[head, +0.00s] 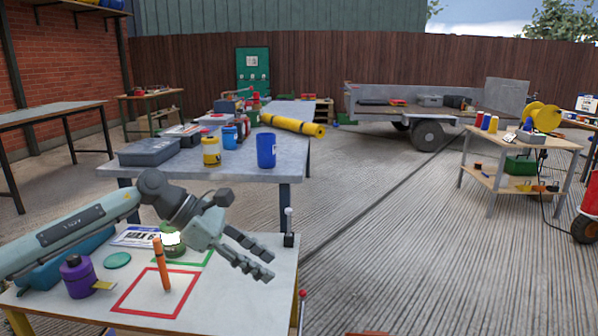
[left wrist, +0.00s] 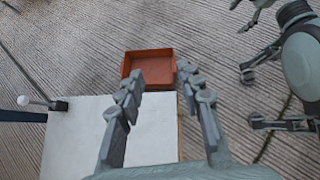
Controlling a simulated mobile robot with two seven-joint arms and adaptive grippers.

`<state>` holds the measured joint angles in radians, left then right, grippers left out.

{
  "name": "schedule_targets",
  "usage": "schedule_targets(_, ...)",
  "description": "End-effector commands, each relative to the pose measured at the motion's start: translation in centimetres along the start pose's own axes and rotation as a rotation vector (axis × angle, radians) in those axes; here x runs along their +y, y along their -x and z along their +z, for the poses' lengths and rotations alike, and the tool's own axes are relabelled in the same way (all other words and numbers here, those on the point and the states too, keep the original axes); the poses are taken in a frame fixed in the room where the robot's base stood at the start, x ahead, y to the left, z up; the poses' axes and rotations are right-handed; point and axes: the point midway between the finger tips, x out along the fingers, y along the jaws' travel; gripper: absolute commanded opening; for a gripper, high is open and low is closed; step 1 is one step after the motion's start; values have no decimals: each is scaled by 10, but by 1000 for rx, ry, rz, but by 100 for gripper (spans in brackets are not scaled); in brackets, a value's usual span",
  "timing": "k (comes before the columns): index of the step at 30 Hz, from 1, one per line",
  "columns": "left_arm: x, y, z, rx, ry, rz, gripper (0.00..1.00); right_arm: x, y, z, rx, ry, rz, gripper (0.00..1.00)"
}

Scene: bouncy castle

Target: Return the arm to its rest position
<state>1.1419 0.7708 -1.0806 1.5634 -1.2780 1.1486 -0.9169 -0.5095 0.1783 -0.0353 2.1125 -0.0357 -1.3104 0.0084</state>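My left gripper (head: 266,264) is open and empty, held above the right part of the near white table (head: 235,300). Its two spread fingers also show in the left wrist view (left wrist: 160,72), with nothing between them. My left arm reaches in from the left over the table. An orange stick (head: 162,266) stands upright inside a red square outline, left of the gripper and apart from it. A grey part at the top right of the left wrist view looks like my right gripper, cut off by the edge. The head view does not show it.
The near table also holds a purple jar (head: 77,277), a green disc (head: 117,260), a green jar (head: 172,242) and a blue tray (head: 60,262), partly behind my arm. A red-orange bin (left wrist: 150,62) lies beyond the table edge.

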Motion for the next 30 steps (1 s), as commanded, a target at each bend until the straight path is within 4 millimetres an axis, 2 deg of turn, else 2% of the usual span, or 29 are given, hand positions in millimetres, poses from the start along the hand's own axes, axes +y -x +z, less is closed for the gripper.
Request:
schedule_targets(1, -12, -27, 27, -156, 84, -8, 36, 1, 0, 1, -2, 2, 2, 83)
schedule_targets(2, -16, -38, 48, -268, 153, -4, 36, 1, 0, 2, -3, 3, 3, 83)
schedule_targets(3, -18, -45, 73, -415, 259, 2, 36, 2, 0, 3, -6, 5, 4, 83)
schedule_targets(5, -15, -46, 102, -624, 439, 13, 36, 2, -1, 5, -10, 7, 5, 83)
schedule_targets(7, -4, -37, 118, -855, 682, 28, 36, 3, -1, 8, -15, 9, 6, 83)
schedule_targets(9, 14, -23, 112, -1069, 953, 48, 36, 3, -1, 9, -18, 9, 6, 83)
schedule_targets(11, 30, -10, 88, -1238, 1204, 75, 36, 3, -1, 10, -20, 9, 6, 83)
schedule_targets(14, 46, 3, 16, -1477, 1633, 143, 36, 2, -1, 10, -20, 9, 5, 83)
schedule_targets(15, 47, 4, -14, -1547, 1780, 174, 36, 2, -2, 10, -20, 9, 5, 83)
schedule_targets(17, 42, 3, -60, -1635, 1983, 225, 36, 2, -2, 10, -21, 8, 4, 83)
schedule_targets(19, 29, -2, -112, -1716, 2198, 294, 36, 1, -2, 10, -21, 6, 2, 83)
schedule_targets(22, -3, -12, -183, -1803, 2483, 411, 36, -1, -2, 10, -21, 2, -1, 83)
schedule_targets(23, -15, -16, -202, 1783, -2504, -438, 36, -1, -2, 10, -21, 2, -2, 83)
schedule_targets(24, -32, -21, -226, 1689, -2435, -460, 36, -2, -2, 10, -21, 0, -3, 83)
schedule_targets(26, -62, -29, -261, 1553, -2331, -491, 36, -2, -2, 10, -20, -1, -4, 83)
schedule_targets(27, -84, -34, -282, 1467, -2261, -514, 36, -3, -2, 10, -20, -2, -5, 83)
schedule_targets(29, -120, -42, -311, 1345, -2155, -546, 36, -3, -2, 9, -19, -3, -5, 83)
schedule_targets(30, -144, -46, -328, 1268, -2086, -567, 36, -3, -2, 9, -19, -3, -5, 83)
